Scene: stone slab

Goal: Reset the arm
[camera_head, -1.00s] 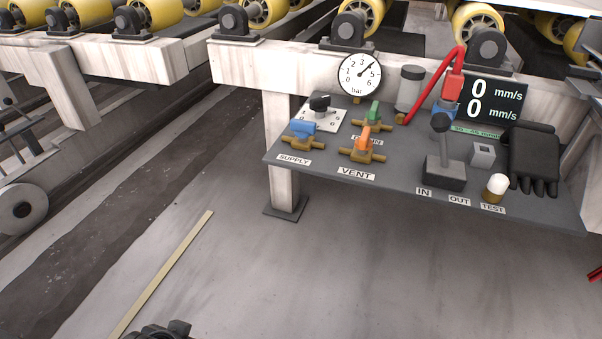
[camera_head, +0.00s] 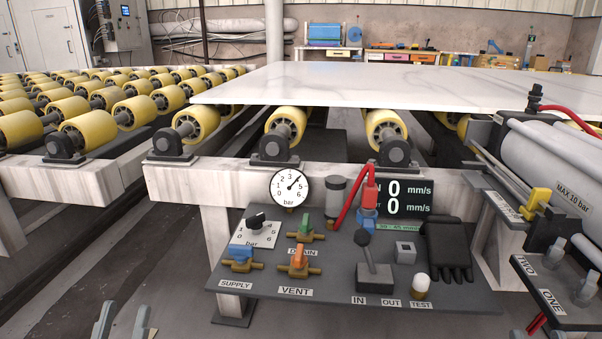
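My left gripper (camera_head: 124,318) shows at the bottom left edge, with two grey fingertips standing apart and nothing visible between them. Its body is cut off by the frame edge. It is over the floor, left of the grey control panel (camera_head: 330,292) and apart from it. I cannot make out my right gripper in this view.
The panel carries a pressure gauge (camera_head: 290,187), blue, green and orange valve handles, a black lever (camera_head: 366,262), a speed display (camera_head: 404,200) and black gloves (camera_head: 448,250). A white slab (camera_head: 350,86) lies on yellow rollers behind. A grey cylinder (camera_head: 560,165) is at right.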

